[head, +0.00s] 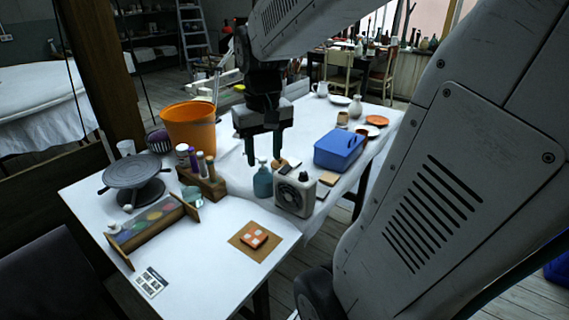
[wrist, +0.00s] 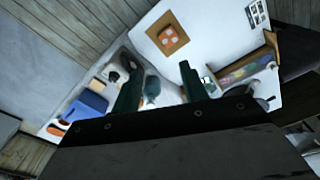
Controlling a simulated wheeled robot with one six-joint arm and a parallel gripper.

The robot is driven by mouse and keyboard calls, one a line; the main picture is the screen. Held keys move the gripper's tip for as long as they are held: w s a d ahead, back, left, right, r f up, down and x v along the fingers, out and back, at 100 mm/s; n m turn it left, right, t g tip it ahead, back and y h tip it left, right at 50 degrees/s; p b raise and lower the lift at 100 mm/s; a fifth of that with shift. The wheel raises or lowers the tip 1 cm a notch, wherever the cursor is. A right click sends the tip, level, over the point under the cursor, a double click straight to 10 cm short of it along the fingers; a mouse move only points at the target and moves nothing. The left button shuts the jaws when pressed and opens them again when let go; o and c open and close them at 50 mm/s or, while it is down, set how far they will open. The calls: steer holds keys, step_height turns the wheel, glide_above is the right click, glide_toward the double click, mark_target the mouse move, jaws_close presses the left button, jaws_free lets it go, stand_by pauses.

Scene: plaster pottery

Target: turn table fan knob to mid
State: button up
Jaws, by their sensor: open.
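A small white box-shaped table fan (head: 296,194) stands on the white table, with a round dark grille on its front. A dark knob (head: 303,176) sits on its top; its setting is too small to read. My gripper (head: 264,161) is open and empty, pointing down above the table, up and to the left of the fan in the head view. It is apart from the fan and knob. In the wrist view my gripper (wrist: 160,85) shows its two dark fingers spread, and the fan is partly hidden near the left finger.
A blue-grey bottle (head: 263,182) stands close beside the fan's left. A blue lidded box (head: 340,149) is to the right. A wooden holder with bottles (head: 205,185), an orange bucket (head: 189,126) and a turntable (head: 133,172) are left. An orange tile piece (head: 254,239) lies in front.

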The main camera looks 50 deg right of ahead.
steer(key=w+d+f+m, duration=0.2)
steer(key=d+f, duration=0.1)
steer(key=d, duration=0.7)
steer(key=m, duration=0.2)
glide_toward(304, 173)
steer(key=shift+w+a+f+g, duration=0.15)
steer(key=shift+w+a+g, duration=0.05)
steer(key=shift+w+g, duration=0.15)
steer(key=f, duration=0.8)
steer(key=shift+d, duration=0.35)
jaws_close()
